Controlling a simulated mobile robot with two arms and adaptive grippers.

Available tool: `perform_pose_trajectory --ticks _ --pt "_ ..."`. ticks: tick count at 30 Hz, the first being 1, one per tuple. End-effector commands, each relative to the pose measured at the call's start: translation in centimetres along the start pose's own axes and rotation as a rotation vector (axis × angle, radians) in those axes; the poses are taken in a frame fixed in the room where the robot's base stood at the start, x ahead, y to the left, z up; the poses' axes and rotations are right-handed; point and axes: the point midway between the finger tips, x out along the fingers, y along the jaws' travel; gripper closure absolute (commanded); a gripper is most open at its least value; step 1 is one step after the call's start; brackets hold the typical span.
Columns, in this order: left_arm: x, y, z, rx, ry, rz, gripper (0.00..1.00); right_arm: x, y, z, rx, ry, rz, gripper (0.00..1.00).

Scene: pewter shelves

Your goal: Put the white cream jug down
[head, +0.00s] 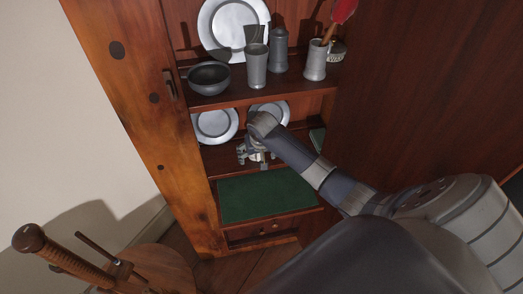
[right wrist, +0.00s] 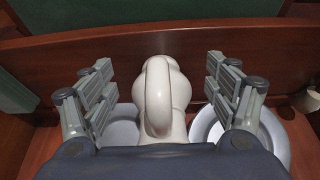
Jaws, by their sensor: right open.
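The white cream jug (right wrist: 178,92) is in the middle of the right wrist view, with its curved handle facing the camera. My right gripper (right wrist: 160,72) is open around it, one finger on each side, with visible gaps between the fingers and the jug. In the head view my right gripper (head: 257,155) reaches into the cupboard's lower shelf, in front of the plates. It hides most of the jug there. The jug's base is hidden, so I cannot tell how it meets the shelf. My left gripper is not in view.
Pewter plates (head: 214,126) stand at the back of the lower shelf. The shelf above holds a dark bowl (head: 209,78), a beaker (head: 257,66) and a utensil pot (head: 316,60). A green-topped surface (head: 262,194) below is bare. A wooden stand (head: 150,270) is at lower left.

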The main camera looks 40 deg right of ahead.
Motion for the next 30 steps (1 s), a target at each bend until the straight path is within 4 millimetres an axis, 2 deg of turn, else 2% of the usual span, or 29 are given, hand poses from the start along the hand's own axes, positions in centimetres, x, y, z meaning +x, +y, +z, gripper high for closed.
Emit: perform_pose_trajectory --ticks 6,12,18,30 --pt "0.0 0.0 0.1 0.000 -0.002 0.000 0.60 -1.4 0.0 3.8 -0.001 -0.001 0.000 0.20" --pt "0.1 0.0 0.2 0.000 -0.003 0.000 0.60 -2.4 0.0 6.0 0.000 0.000 0.000 0.20" --pt "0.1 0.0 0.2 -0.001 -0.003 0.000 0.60 -2.9 0.0 6.8 0.001 0.001 0.000 0.20" --pt "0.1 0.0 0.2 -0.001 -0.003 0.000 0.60 -2.8 0.0 6.8 0.001 0.001 0.000 0.20"
